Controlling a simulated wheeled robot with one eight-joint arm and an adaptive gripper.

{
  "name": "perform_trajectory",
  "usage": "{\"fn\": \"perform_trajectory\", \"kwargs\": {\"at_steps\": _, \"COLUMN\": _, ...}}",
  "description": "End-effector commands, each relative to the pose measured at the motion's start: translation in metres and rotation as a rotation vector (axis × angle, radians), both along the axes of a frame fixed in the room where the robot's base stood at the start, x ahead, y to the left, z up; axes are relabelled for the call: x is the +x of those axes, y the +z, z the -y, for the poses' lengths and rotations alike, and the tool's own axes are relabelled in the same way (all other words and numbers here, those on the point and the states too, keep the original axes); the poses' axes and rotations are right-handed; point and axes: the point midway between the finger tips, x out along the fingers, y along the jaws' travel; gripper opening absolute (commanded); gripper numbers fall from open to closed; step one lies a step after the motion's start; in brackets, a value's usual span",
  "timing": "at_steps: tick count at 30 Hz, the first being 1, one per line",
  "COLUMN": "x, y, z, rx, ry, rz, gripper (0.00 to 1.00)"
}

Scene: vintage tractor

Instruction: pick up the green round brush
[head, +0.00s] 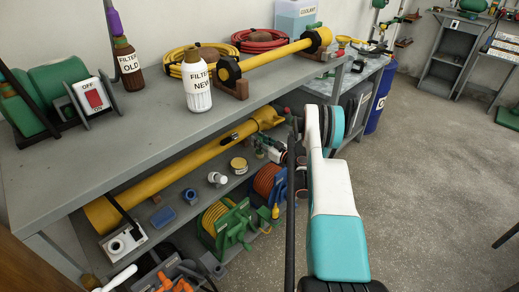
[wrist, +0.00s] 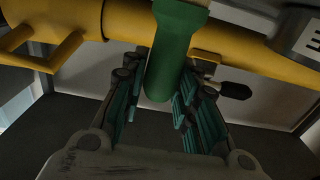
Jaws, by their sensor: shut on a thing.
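In the wrist view my gripper (wrist: 160,88) has its two dark green padded fingers on either side of a green round handle-like piece (wrist: 175,45), which I take to be the green round brush. The gripper is shut on it. The piece widens toward the top of the picture and its rounded end points toward my palm. Its bristles are not seen. In the head view my own arm hides the gripper and most of what it holds.
A yellow tube (wrist: 225,45) runs close behind the held piece. In the head view a long yellow tube (head: 170,175) lies on the lower shelf under the grey bench (head: 110,150). Hose reels (head: 225,225) stand below. Bottles (head: 197,85) stand on top.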

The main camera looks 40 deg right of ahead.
Motion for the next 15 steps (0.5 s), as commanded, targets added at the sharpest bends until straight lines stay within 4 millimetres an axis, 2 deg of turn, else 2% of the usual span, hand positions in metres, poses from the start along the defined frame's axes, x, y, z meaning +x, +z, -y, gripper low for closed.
{"fn": "perform_trajectory", "kwargs": {"at_steps": 8, "x": 0.000, "y": 0.002, "z": 0.000, "rx": 0.000, "ry": 0.000, "rz": 0.000, "gripper": 0.04}}
{"fn": "perform_trajectory", "kwargs": {"at_steps": 11, "x": 0.000, "y": 0.008, "z": 0.000, "rx": 0.000, "ry": 0.000, "rz": 0.000, "gripper": 0.04}}
{"fn": "perform_trajectory", "kwargs": {"at_steps": 15, "x": 0.000, "y": 0.025, "z": 0.000, "rx": 0.000, "ry": 0.000, "rz": 0.000, "gripper": 0.04}}
